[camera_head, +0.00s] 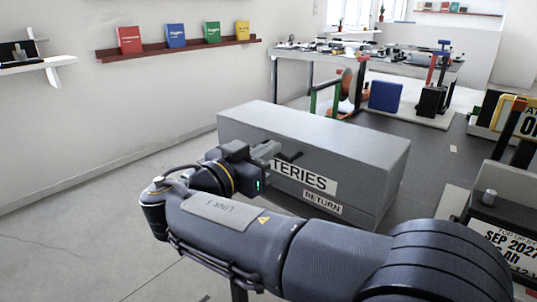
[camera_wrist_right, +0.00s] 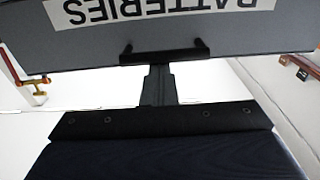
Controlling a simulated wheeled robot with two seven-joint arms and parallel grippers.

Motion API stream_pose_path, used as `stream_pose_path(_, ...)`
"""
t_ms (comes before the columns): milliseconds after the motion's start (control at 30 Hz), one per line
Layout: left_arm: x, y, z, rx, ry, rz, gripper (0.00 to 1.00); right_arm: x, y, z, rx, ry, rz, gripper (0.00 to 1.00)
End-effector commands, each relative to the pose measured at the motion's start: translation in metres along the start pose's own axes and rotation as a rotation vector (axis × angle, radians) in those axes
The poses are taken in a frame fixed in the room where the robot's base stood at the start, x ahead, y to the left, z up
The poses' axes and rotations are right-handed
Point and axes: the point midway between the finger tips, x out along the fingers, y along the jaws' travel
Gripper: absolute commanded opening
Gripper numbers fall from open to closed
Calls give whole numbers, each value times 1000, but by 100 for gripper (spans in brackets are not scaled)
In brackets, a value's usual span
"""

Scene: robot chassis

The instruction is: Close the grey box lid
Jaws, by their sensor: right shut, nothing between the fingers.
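The grey box (camera_head: 270,132) stands in the middle of the head view. Its front carries white labels reading "...TERIES" and "RETURN", and its top looks flat and covered, with no visible gap. A dark handle (camera_head: 291,156) is on the front near the upper left. My right gripper (camera_head: 272,151) is shut and empty at the front, close to that handle. In the right wrist view, the shut fingers (camera_wrist_right: 158,84) reach toward the black handle (camera_wrist_right: 165,53) below the upside-down "BATTERIES" label; I cannot tell whether they touch. My left gripper is not in view.
A dark table (camera_head: 430,147) extends right of the box, with a blue block (camera_head: 385,96) and a black-and-red device (camera_head: 432,100) behind it. Signs stand at the right edge. A red wall shelf (camera_head: 180,48) is at the back left. The floor at left is clear.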

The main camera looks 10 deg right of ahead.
Motion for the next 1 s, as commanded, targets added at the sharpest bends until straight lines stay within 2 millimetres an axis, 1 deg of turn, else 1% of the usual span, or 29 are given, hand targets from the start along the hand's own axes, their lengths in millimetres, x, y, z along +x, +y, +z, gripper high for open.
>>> stream_pose_path(33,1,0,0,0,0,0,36,-2,-1,5,-8,-9,-2,0)
stream_pose_path(333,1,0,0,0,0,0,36,-2,-1,7,-13,-12,-4,0)
stream_pose_path(433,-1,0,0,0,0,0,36,-1,-2,4,-13,-12,-4,0)
stream_pose_path(567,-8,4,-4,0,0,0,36,5,-3,-12,-8,-10,-3,0)
stream_pose_path(700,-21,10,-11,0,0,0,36,19,-4,-45,0,-3,-1,0)
stream_pose_path(800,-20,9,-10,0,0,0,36,-10,-6,-36,-6,0,-8,0)
stream_pose_path(1000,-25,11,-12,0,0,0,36,-53,-5,-32,-4,0,-5,0)
